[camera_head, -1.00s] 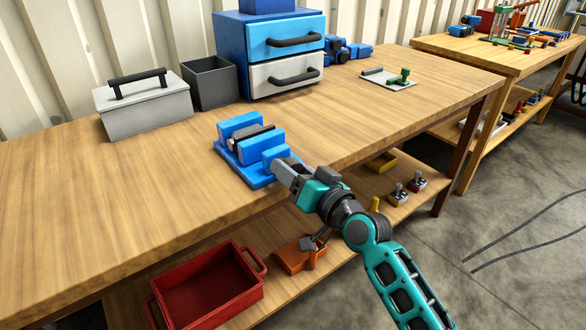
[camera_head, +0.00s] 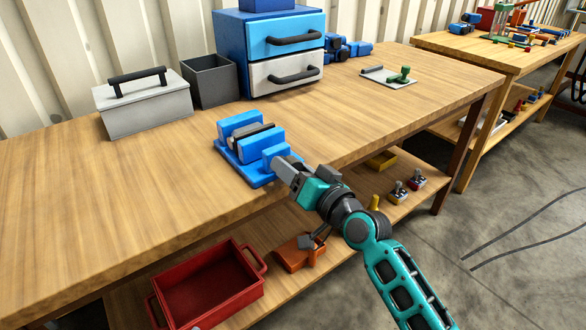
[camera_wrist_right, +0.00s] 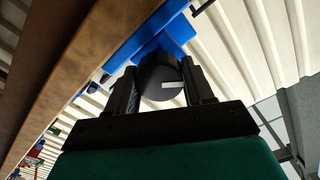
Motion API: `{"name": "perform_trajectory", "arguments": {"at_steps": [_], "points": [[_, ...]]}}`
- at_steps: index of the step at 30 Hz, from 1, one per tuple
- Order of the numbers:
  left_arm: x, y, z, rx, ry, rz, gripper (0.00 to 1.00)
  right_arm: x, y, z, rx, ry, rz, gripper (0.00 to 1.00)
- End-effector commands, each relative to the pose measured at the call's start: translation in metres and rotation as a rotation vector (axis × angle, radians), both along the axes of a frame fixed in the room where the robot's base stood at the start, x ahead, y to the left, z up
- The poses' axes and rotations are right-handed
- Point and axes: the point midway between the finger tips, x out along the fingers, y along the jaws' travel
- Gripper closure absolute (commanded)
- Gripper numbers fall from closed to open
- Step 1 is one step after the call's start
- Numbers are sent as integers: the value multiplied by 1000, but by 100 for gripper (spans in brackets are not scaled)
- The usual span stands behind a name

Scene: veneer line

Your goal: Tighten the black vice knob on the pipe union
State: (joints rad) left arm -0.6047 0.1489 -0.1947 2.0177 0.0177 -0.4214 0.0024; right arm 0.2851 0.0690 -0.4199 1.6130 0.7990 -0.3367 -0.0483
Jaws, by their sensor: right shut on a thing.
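The blue vice (camera_head: 232,151) stands at the front edge of the workbench, with a dark grey piece, seemingly the pipe union (camera_head: 251,135), between its jaws. In the right wrist view the black knob (camera_wrist_right: 155,85), with a white mark on its face, sits between my right gripper's (camera_wrist_right: 160,92) two fingers, in front of the blue vice (camera_wrist_right: 165,35). My right gripper (camera_head: 282,168) is shut on the knob at the vice's front side. My left gripper is not in view.
A grey toolbox (camera_head: 145,107), an open dark bin (camera_head: 211,82) and a blue drawer unit (camera_head: 228,50) stand behind the vice. A red crate (camera_head: 212,285) and an orange piece (camera_head: 296,255) are on the lower shelf (camera_head: 135,305). The left benchtop (camera_head: 60,200) is clear.

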Motion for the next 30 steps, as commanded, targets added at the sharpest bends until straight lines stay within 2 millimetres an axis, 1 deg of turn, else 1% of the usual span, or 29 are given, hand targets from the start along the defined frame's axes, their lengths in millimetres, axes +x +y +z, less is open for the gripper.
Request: {"name": "perform_trajectory", "arguments": {"at_steps": [1,16,17,24,30], "points": [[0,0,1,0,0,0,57,3,-3,10,11,-20,-11,78],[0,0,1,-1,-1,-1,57,3,-3,10,11,-20,-11,78],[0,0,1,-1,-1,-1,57,3,-3,10,11,-20,-11,47],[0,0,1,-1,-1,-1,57,2,-2,6,6,-12,-7,24],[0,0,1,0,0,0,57,1,-1,4,4,-8,-5,24]]}}
